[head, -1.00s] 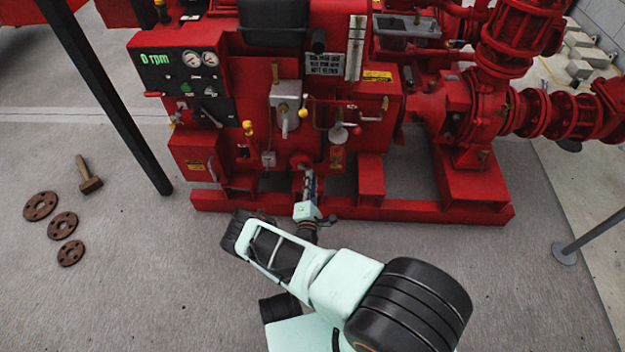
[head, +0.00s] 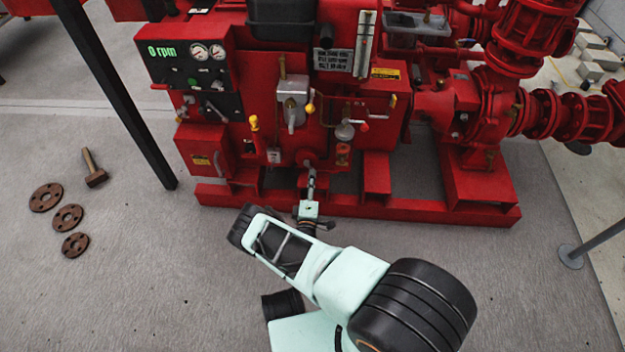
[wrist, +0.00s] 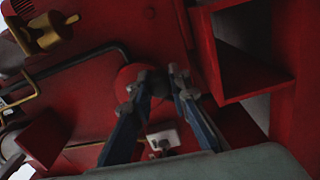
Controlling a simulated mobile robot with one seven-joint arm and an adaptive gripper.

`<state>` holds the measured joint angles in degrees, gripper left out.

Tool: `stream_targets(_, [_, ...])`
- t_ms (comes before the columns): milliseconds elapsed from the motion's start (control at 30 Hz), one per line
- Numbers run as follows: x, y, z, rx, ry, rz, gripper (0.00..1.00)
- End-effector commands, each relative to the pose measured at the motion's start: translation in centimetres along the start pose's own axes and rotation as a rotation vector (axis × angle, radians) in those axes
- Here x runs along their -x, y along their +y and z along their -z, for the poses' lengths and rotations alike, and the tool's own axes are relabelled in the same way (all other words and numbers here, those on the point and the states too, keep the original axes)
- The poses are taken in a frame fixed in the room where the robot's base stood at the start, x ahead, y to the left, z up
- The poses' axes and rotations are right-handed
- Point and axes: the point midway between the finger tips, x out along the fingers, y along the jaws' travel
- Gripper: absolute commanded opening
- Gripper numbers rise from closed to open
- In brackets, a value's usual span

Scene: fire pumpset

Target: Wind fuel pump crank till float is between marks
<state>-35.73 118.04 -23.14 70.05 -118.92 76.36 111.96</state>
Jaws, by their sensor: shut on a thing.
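My gripper (head: 311,172) reaches to the low front of the red pumpset (head: 330,205), just above its base rail. In the wrist view my gripper (wrist: 160,82) has its two blue-grey fingers closed around a small dark part, which I take to be the fuel pump crank (wrist: 158,84). A round red part (wrist: 128,76) sits right behind it. The crank's shape is mostly hidden by the fingers. A tall pale gauge strip (head: 364,45) stands at the upper front of the pumpset. Its float and marks are too small to read.
A dark control panel (head: 190,75) reads 0 rpm. Yellow-knobbed levers (head: 253,122) and pipework stick out above my gripper. A black post (head: 110,90) stands at left.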

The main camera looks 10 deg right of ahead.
Motion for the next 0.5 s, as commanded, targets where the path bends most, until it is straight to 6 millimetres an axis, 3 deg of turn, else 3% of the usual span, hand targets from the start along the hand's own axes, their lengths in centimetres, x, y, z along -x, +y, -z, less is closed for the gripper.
stream_targets(300, [-0.01,0.03,0.08,-0.001,0.001,-0.001,0.00])
stream_targets(333, [-0.01,0.03,0.08,-0.001,0.001,-0.001,0.19])
stream_targets(500, [-0.01,0.03,0.07,0.000,0.001,-0.001,0.34])
